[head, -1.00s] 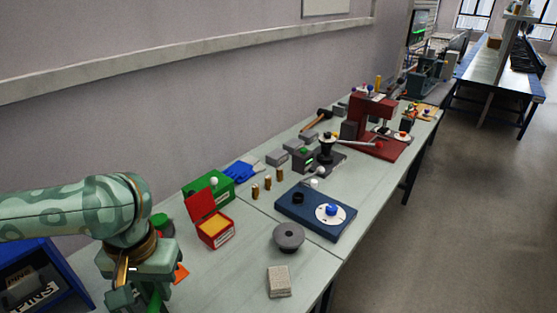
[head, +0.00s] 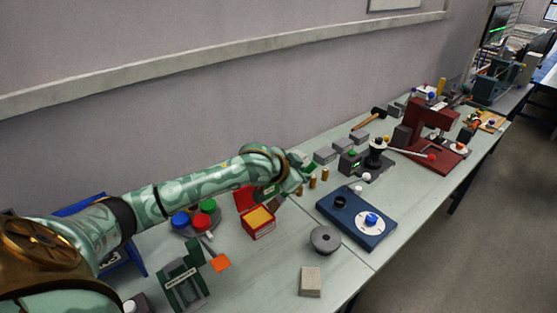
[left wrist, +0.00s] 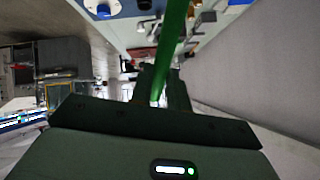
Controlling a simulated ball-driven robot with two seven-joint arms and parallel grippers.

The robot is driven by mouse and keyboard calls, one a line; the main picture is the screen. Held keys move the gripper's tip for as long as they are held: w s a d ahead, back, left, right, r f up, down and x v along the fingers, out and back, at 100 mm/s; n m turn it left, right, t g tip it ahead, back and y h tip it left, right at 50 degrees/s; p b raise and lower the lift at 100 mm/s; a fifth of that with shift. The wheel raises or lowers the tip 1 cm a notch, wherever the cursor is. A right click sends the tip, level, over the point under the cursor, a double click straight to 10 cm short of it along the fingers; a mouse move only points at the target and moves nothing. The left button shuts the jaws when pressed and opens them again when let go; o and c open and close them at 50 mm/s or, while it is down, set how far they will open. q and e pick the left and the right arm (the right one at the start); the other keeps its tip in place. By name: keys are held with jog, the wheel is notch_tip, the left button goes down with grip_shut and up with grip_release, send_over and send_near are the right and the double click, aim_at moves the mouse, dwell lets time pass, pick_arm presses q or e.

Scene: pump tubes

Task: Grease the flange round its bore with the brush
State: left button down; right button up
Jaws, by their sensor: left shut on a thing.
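The flange (head: 325,239) is a grey disc with a dark bore, lying flat on the bench in the head view. My left gripper (head: 300,172) is at the end of the arm reaching across the bench, beyond the red box and well apart from the flange. It is shut on the green handle of the brush, which shows as a green bar in the left wrist view (left wrist: 176,45). The brush's bristles cannot be made out. An open red box (head: 258,228) with a yellow filling stands left of the flange. My right gripper is out of view.
A blue plate (head: 345,225) with a white disc lies behind the flange. A pale block (head: 311,282) lies in front of it. Red, blue and green round tops (head: 202,222), an orange piece (head: 220,262) and a dark green stand (head: 185,280) are at left. The wall runs behind the bench.

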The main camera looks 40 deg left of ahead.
pick_arm(q)
jog(key=a+f+t, duration=0.1)
jog(key=a+t, duration=0.1)
jog(key=a, duration=0.5)
notch_tip(320, 180, down, 6)
jog(key=b, duration=0.6)
jog(key=shift+s+b, duration=0.3)
jog(key=shift+b, duration=0.1)
jog(key=shift+f, duration=0.55)
jog(key=shift+f, duration=0.15)
dwell(1.8)
jog(key=shift+p, duration=0.3)
notch_tip(320, 180, up, 7)
jog(key=p, duration=0.8)
